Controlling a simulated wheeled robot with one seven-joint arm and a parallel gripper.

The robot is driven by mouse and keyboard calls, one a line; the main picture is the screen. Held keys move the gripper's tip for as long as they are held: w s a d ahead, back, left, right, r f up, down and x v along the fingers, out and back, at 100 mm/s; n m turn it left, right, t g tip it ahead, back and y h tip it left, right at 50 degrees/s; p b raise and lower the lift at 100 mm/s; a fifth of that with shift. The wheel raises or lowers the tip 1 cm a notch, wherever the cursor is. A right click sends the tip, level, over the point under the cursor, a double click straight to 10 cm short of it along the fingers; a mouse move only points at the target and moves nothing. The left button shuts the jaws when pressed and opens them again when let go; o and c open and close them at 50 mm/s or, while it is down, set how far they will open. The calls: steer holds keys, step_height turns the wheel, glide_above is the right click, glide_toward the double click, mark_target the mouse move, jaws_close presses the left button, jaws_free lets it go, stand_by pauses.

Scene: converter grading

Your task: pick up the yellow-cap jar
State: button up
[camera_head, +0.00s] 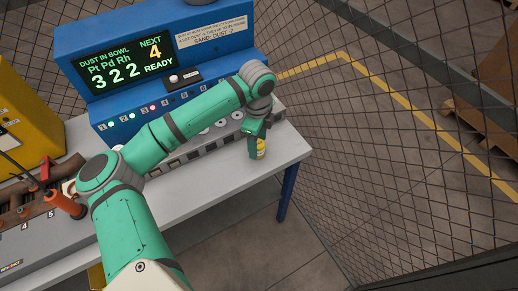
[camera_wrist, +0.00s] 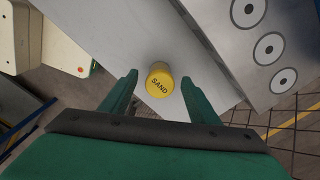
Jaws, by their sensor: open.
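The yellow-cap jar stands at the right end of the grey bench; its cap (camera_wrist: 159,82) reads "SAND" in the wrist view. In the head view the jar (camera_head: 260,149) shows partly, just below the end of my arm. My gripper (camera_wrist: 160,84) is open, with one green finger on each side of the cap in the wrist view. Gaps show between the cap and both fingers, so they look apart from it. The jar's body is mostly hidden under its cap in the wrist view.
A blue machine (camera_head: 160,60) with a display reading "3 2 2" and "NEXT 4 READY" stands behind. A grey rack with round holes (camera_wrist: 268,48) lies close beside the jar. The bench edge (camera_head: 240,185) is near. Wire mesh fencing (camera_head: 390,130) stands at the right.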

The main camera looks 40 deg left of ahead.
mark_target(258, 144)
step_height(258, 144, down, 4)
steer(key=shift+w+d+r, duration=0.1)
steer(key=shift+d+r, duration=0.05)
steer(key=shift+r, duration=0.05)
steer(key=shift+a, duration=0.2)
steer(key=c, duration=1.2)
steer(key=shift+d+r, duration=0.1)
steer(key=shift+r, duration=0.05)
